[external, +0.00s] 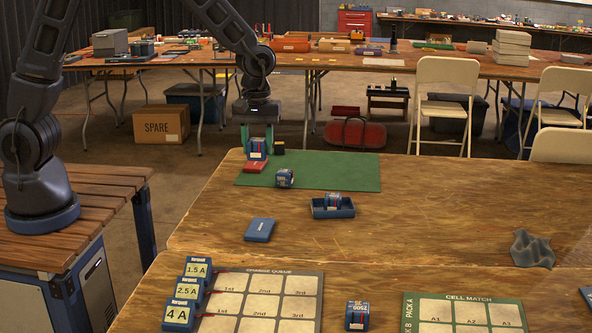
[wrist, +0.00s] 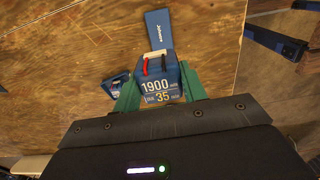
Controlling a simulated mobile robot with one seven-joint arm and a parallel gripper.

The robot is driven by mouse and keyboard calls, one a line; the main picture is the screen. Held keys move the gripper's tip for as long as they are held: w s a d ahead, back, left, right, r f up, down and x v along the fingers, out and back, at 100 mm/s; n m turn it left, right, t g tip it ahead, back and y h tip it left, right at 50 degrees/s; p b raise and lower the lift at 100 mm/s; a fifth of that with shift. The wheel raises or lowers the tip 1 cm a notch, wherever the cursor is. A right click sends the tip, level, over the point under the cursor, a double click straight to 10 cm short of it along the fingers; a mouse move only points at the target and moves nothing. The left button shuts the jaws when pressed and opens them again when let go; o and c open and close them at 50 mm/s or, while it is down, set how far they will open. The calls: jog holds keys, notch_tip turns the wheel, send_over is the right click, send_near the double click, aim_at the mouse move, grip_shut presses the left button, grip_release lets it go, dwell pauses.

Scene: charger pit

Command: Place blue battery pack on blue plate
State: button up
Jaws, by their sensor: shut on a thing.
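My gripper (external: 257,143) has green fingers shut on a blue battery pack (external: 257,150), held at the far left end of the green mat. In the wrist view the pack (wrist: 158,85) sits between the fingers (wrist: 158,98), with a "1900 mAh 35" label and red and black leads on its top. The flat blue plate (external: 259,229) lies bare on the wood in front of the mat. It also shows beyond the pack in the wrist view (wrist: 160,28), partly covered by the pack. The gap below the held pack is hard to judge.
A red plate (external: 255,167) lies just below the held pack on the green mat (external: 345,172). Another pack (external: 285,179) stands on the mat. A blue tray (external: 345,211) holds a pack to the right. A small dark item (external: 279,147) is beside my gripper. Wood around the blue plate is clear.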

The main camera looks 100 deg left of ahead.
notch_tip(320, 180, down, 19)
jog(key=shift+r, duration=0.15)
dwell(0.5)
jog(key=o, duration=1.1)
jog(key=s+d+r+m+t, duration=0.1)
jog(key=s+d+r+m, duration=0.15)
jog(key=r, duration=0.95)
jog(key=s+d+r+m, duration=0.15)
jog(key=d+r, duration=0.25)
jog(key=r, duration=0.8)
jog(key=s+d+r+m+t, duration=0.1)
jog(key=s+d+r+m, duration=0.3)
jog(key=s+r, duration=0.2)
jog(key=s+d+r+m+t, duration=0.1)
jog(key=s+d+r+m, duration=0.4)
jog(key=s, duration=0.5)
jog(key=s+d+r+m+t, duration=0.1)
jog(key=s+d+r+m, duration=0.3)
jog(key=s+r, duration=0.3)
jog(key=shift+s+d+r+m+t, duration=0.2)
jog(key=shift+s+m+t, duration=0.1)
jog(key=shift+s+m, duration=0.3)
